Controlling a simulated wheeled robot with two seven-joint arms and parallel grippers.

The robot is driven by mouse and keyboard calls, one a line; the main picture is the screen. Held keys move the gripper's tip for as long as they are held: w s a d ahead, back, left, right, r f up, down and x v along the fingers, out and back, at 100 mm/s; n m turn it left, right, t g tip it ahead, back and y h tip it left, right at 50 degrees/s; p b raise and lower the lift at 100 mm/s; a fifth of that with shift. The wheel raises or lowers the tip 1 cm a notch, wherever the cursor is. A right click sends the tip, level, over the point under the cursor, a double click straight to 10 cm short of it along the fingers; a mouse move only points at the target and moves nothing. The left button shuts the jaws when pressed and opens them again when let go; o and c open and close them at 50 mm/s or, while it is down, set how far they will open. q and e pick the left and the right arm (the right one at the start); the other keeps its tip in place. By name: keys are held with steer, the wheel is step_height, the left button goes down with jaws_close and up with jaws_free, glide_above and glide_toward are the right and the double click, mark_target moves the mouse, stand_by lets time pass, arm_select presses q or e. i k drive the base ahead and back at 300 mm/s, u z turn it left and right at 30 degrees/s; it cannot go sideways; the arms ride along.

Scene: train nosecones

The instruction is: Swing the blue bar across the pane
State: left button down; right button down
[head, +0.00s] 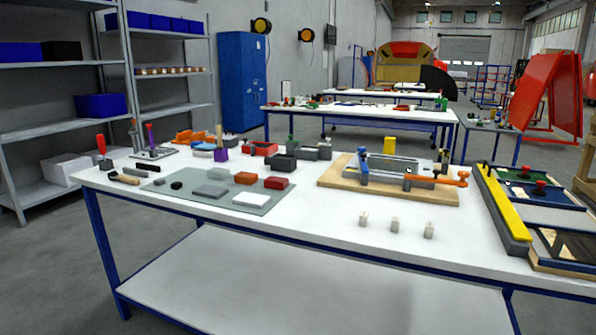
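A wooden board (335,182) lies on the white table, right of the middle, and carries a small fixture with a pale, see-through pane (393,165). A blue upright part (363,167), which seems to be the blue bar, stands at the left end of the pane. I cannot tell how far it reaches over the pane. An orange bar with a knob (436,180) lies along the front right of the fixture. A yellow block (389,145) stands behind it. Neither of my grippers is in view.
Three small pale blocks (395,225) stand in front of the board. A long yellow-topped grey bar (502,208) and framed panels (545,195) lie to the right. A grey-green mat (218,192) with several blocks lies left.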

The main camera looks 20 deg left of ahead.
mark_target(363, 164)
steer(key=u, duration=4.1)
steer(key=i, duration=0.15)
steer(key=z, duration=2.05)
steer(key=i, duration=1)
steer(key=z, duration=0.25)
steer(key=i, duration=0.95)
steer(key=z, duration=0.85)
